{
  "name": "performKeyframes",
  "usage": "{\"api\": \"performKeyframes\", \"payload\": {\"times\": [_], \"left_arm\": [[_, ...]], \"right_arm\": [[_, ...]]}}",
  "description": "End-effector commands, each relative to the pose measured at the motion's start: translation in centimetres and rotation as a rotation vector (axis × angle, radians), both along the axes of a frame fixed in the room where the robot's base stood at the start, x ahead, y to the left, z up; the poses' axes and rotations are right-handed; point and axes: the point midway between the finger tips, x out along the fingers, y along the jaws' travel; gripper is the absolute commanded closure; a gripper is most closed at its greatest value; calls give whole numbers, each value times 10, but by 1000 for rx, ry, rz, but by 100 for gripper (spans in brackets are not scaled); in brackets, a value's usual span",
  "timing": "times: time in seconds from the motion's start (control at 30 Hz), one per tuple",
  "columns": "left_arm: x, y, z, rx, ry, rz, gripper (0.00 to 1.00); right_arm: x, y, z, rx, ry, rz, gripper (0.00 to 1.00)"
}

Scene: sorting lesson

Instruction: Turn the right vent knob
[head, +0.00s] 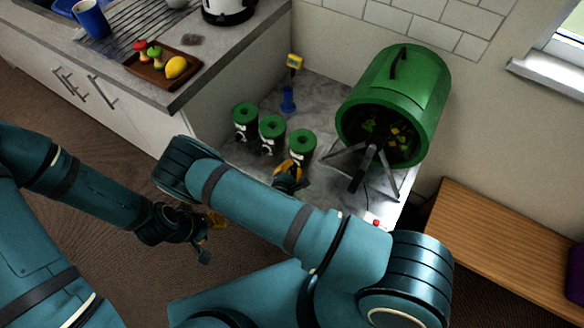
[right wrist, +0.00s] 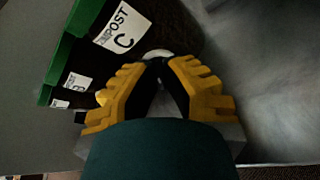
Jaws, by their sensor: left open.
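Three dark canisters with green rims stand in a row on the grey marbled counter. The right canister (head: 301,144) shows in the head view, partly behind my right gripper (head: 289,176). In the right wrist view the nearest canister (right wrist: 170,28) carries a label with COMPOST and C. A pale rounded piece (right wrist: 157,53), apparently its vent knob, shows at the fingertips. My right gripper (right wrist: 158,65) has its tips drawn together there; whether the knob is between them is unclear. My left gripper (head: 208,238) is open and empty, low over the floor, away from the canisters.
A green drum (head: 432,110) on dark legs stands right of the canisters. A blue-handled tool (head: 288,100) stands behind them. A wooden tray (head: 150,76) with a lemon and apple cores is on the left counter. A wooden bench (head: 500,245) is at right.

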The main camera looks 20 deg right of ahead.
Motion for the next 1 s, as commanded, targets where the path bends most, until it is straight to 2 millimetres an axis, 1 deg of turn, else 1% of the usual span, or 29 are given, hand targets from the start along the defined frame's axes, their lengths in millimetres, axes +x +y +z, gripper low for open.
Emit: {"api": "performKeyframes", "payload": {"times": [0.27, 0.37, 0.5, 0.7, 1.0], "left_arm": [[0, 0, 1, 0, 0, 0, 62], [0, 0, 3, 0, 1, 0, 62], [-1, 0, 7, 0, 3, -1, 62], [-2, 0, 9, -1, 4, 0, 62], [-2, 0, 9, -1, 5, -1, 62]], "right_arm": [[1, -1, 0, 8, -10, -1, 100], [0, -2, 0, 42, -55, -2, 100], [0, -2, 0, 124, -160, -2, 100], [0, -2, -1, 212, -274, -1, 100], [1, -1, 0, 229, -297, 2, 100]]}}
